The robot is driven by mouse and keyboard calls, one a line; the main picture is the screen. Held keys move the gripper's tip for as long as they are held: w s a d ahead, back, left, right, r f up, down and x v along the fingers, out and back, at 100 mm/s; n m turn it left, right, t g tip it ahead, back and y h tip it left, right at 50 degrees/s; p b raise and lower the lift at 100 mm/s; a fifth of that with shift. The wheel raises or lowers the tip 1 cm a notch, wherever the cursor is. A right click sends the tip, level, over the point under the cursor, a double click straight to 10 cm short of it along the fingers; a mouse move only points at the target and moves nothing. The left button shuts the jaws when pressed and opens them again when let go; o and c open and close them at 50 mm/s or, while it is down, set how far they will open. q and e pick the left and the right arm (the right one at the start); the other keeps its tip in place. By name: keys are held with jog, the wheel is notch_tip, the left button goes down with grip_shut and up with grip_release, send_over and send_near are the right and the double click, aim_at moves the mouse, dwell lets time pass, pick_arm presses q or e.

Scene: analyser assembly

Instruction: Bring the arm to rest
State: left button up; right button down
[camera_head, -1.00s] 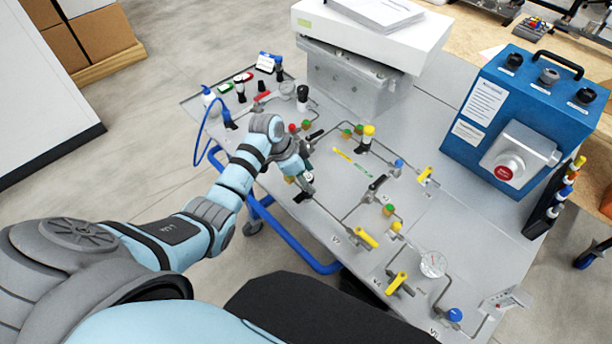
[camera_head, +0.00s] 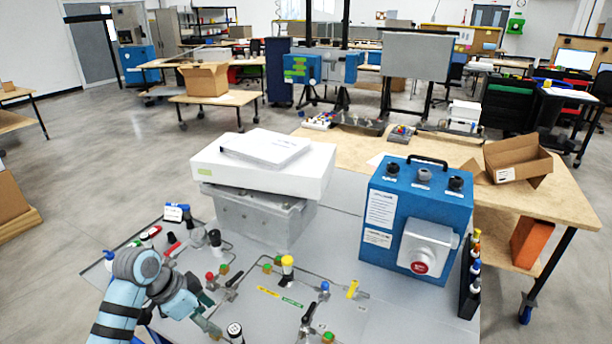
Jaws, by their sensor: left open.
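My left arm (camera_head: 138,290), light blue and grey, comes in at the lower left of the head view. Its gripper (camera_head: 208,322) is open, low over the near left part of the grey panel, close to a black-capped fitting (camera_head: 235,332). Whether it touches anything there I cannot tell. I see nothing held in it. My right gripper is out of view.
The panel (camera_head: 345,270) carries pipes, valves and coloured knobs around the gripper. Behind stand a white box (camera_head: 262,165) on a grey block and a blue instrument case (camera_head: 415,210). A wooden table (camera_head: 345,155) with an open carton (camera_head: 518,160) lies beyond.

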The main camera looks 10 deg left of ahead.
pick_arm(q)
jog(key=s+d+f+n+y, duration=0.2)
jog(key=s+d+f+n, duration=0.1)
jog(key=s+f, duration=0.6)
jog(key=s+n+y, duration=0.2)
jog(key=s+n, duration=0.3)
jog(key=s, duration=1.1)
notch_tip(320, 180, down, 20)
jog(key=a+r+n+b, duration=0.1)
jog(key=a+b, duration=0.1)
jog(key=s+f+g+b, duration=0.1)
jog(key=s+f, duration=1.4)
jog(key=f, duration=0.1)
jog(key=shift+s+a+f+g+b, duration=0.2)
jog(key=shift+s+g+b, duration=0.1)
jog(key=shift+g+b, duration=0.1)
